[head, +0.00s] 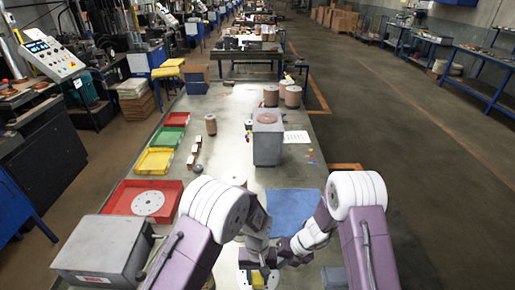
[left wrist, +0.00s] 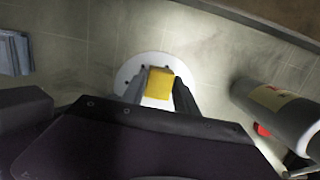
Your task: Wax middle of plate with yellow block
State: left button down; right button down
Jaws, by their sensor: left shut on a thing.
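The yellow block (left wrist: 159,83) is between the fingers of my left gripper (left wrist: 158,92) in the left wrist view. It sits over the middle of a round white plate (left wrist: 132,72) with small dark holes; whether it touches the plate I cannot tell. In the head view the block (head: 258,279) shows low in the picture, below my left gripper (head: 262,270), with the plate (head: 243,280) partly hidden under it. My right gripper (head: 292,252) is beside the left one; its fingertips are not clear.
A red tray (head: 118,197) holds another white disc (head: 148,203), with a grey box (head: 103,250) nearer. A grey machine (head: 268,145) stands farther up the table.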

pick_arm(q)
jog(key=shift+w+d+f, duration=0.1)
jog(key=shift+w, duration=2.3)
pick_arm(e)
jog(key=shift+a, duration=0.15)
pick_arm(q)
jog(key=shift+w, duration=1.15)
pick_arm(e)
jog(key=shift+w, duration=0.15)
pick_arm(q)
jog(key=shift+s+f, duration=0.1)
jog(key=shift+s, duration=1.85)
